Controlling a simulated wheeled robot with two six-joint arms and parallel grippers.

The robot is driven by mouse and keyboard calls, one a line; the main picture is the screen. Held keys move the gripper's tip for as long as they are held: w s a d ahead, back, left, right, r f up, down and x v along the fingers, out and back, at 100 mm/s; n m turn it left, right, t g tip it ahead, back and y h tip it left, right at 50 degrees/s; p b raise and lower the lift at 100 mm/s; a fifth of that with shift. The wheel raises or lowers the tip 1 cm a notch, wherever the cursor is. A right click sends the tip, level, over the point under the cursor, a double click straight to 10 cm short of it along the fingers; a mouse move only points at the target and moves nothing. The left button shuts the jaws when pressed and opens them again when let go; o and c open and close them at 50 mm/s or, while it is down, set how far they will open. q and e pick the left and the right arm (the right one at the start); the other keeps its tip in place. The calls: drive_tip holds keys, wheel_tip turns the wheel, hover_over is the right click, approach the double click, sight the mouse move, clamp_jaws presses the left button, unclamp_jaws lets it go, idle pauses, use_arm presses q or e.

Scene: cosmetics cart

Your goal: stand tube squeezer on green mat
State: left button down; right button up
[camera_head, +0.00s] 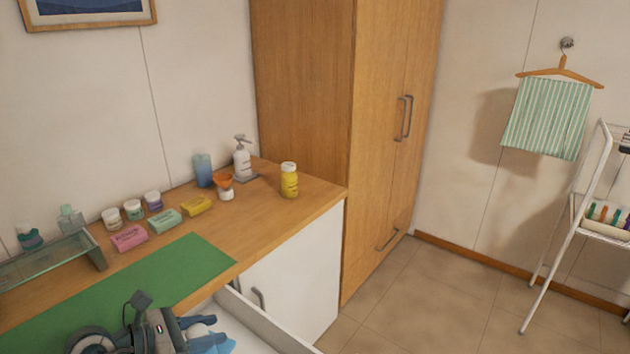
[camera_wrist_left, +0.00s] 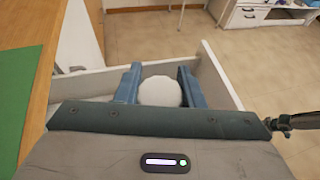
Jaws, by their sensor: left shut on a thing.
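The green mat (camera_head: 190,262) lies flat on the wooden counter, and its edge shows at the left of the left wrist view (camera_wrist_left: 22,90). My left gripper (camera_head: 208,333) is over the open white drawer, right of the mat and beyond the counter's front edge. Its blue fingers (camera_wrist_left: 159,88) are shut on a white round thing (camera_wrist_left: 160,91). Only its rounded white face shows clearly, so I cannot tell from its shape whether it is the tube squeezer. My right gripper is not in view.
The white drawer (camera_head: 262,322) stands open below the counter. Behind the mat are a pink box (camera_head: 129,238), a green box (camera_head: 165,221), a yellow bar (camera_head: 197,206), several jars and a glass shelf (camera_head: 45,262). A yellow bottle (camera_head: 289,181) stands near the counter's right end. The mat's visible part is clear.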

use_arm(q)
drive_tip(key=shift+d+f+n+t+y, duration=0.1)
drive_tip(key=shift+d+n+t+y, duration=0.05)
drive_tip(key=shift+n+t+y, duration=0.4)
drive_tip(key=shift+d+f+n+t+y, duration=0.15)
drive_tip(key=shift+n+t+y, duration=0.2)
drive_tip(key=shift+n+t, duration=0.25)
drive_tip(key=shift+a+r+n+t+y, duration=0.1)
drive_tip(key=shift+r+n+t+y, duration=0.1)
drive_tip(key=shift+n+t+y, duration=0.25)
drive_tip(key=shift+a+r+n+t+y, duration=0.1)
drive_tip(key=shift+r+n+t+y, duration=0.1)
drive_tip(key=shift+n+y, duration=0.45)
drive_tip(key=shift+a+n+t, duration=0.15)
drive_tip(key=shift+n+t, duration=0.15)
drive_tip(key=shift+n, duration=0.05)
